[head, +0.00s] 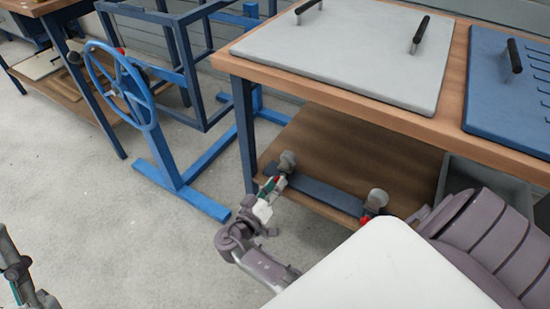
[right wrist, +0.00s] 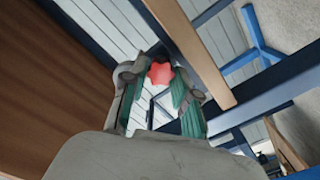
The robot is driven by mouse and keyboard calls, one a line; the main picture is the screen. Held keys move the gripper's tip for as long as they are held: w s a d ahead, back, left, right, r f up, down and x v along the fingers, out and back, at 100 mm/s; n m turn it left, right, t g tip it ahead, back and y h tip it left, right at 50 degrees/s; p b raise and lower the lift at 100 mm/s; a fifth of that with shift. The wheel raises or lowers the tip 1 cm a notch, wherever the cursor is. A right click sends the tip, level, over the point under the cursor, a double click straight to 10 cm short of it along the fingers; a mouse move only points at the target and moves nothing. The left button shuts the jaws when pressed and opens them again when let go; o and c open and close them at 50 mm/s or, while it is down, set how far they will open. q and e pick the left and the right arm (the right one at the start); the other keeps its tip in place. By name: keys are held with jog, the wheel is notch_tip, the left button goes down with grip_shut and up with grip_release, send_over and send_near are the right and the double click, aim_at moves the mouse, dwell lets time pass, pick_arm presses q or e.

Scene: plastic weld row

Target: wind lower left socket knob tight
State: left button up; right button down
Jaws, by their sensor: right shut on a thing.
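A dark bar fixture (head: 325,194) lies along the front of the lower shelf, with a rounded grey socket at each end. The left socket (head: 287,160) is by my right gripper (head: 270,186). The right socket (head: 377,198) has a red knob (head: 366,220) at its front. In the right wrist view a red star-shaped knob (right wrist: 160,73) sits between the green-padded fingers of my right gripper, which is shut on it. In the head view that knob is mostly hidden by the fingers. Part of my left gripper (head: 15,288) shows at the lower left edge, away from the fixture; its fingers are unclear.
The wooden lower shelf (head: 345,145) is under a bench top (head: 300,87) carrying a grey lidded panel (head: 350,50) and a blue panel (head: 510,90). A blue bench leg (head: 245,135) stands just left of the fixture. A blue handwheel (head: 120,85) stands farther left.

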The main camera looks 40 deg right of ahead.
jog(key=c, duration=0.9)
grip_release()
jog(key=shift+o, duration=0.2)
jog(key=v, duration=0.7)
jog(key=shift+a, duration=0.25)
